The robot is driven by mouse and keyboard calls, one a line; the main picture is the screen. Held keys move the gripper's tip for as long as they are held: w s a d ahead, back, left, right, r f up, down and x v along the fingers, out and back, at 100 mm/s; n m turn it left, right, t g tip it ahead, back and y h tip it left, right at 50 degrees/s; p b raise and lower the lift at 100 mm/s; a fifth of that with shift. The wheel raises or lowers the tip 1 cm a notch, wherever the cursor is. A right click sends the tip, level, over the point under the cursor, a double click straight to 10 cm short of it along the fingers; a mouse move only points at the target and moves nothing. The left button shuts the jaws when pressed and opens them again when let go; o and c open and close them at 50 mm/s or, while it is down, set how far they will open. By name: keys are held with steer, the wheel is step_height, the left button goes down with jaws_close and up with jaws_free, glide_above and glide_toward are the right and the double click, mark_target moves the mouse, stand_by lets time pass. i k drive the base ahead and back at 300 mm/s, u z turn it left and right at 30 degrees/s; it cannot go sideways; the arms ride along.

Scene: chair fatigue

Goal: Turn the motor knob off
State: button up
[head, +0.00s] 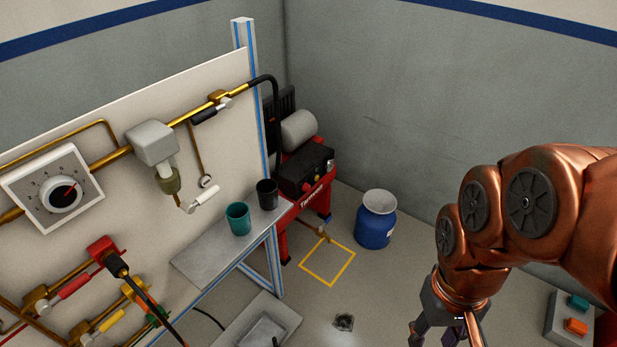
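A red motor unit (308,198) stands in the back corner, with a grey cylinder (298,128) on top and a black box (306,168) at its front. Small red and orange knobs (307,186) show on the box's front; their setting is too small to read, and I cannot tell which is the motor knob. My gripper (440,327) is at the bottom edge, right of and well apart from the motor unit. Its fingers are partly cut off by the frame, so I cannot tell how far they are open. Nothing is seen in it.
A panel at left carries pipes, valves and a dial (62,195). A grey shelf (205,262) holds a teal cup (238,219) and a dark cup (267,194). A blue drum (374,226) stands right of a yellow floor square (328,282). A button box (563,325) is at lower right.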

mark_target(306, 187)
steer(key=u, duration=0.5)
steer(key=i, duration=1)
steer(key=u, duration=0.65)
